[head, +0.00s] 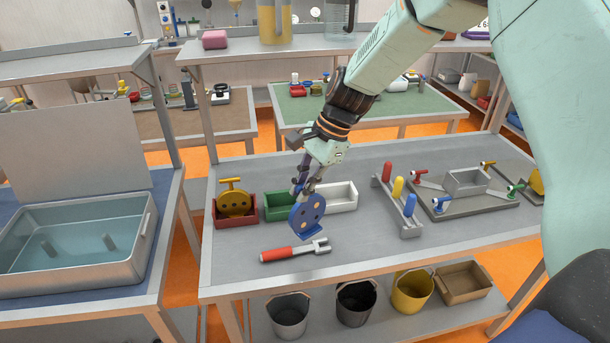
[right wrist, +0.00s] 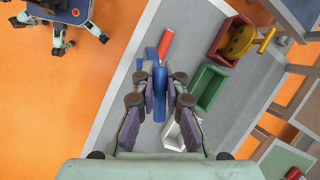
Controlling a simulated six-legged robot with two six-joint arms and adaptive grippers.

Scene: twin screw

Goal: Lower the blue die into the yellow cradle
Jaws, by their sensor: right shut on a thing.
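The blue die (head: 308,214), a round disc with several holes, hangs from my right gripper (head: 304,188), which is shut on it. The die is in front of the green box (head: 274,209) and the white box (head: 347,196), overlapping both in the head view. Whether its bottom touches the table is hard to tell. In the right wrist view the die (right wrist: 160,92) is edge-on between the fingers (right wrist: 160,84). I cannot make out a clear yellow cradle. A yellow thing (head: 537,182) at the table's right is partly hidden by my arm. My left gripper is not in view.
A yellow die (head: 236,203) sits in a red box (head: 222,217) on the left. A red-handled tool (head: 290,252) lies in front of the blue die. A rack with coloured handles (head: 398,192) and a clamp fixture (head: 466,186) stand right. The table's front right is clear.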

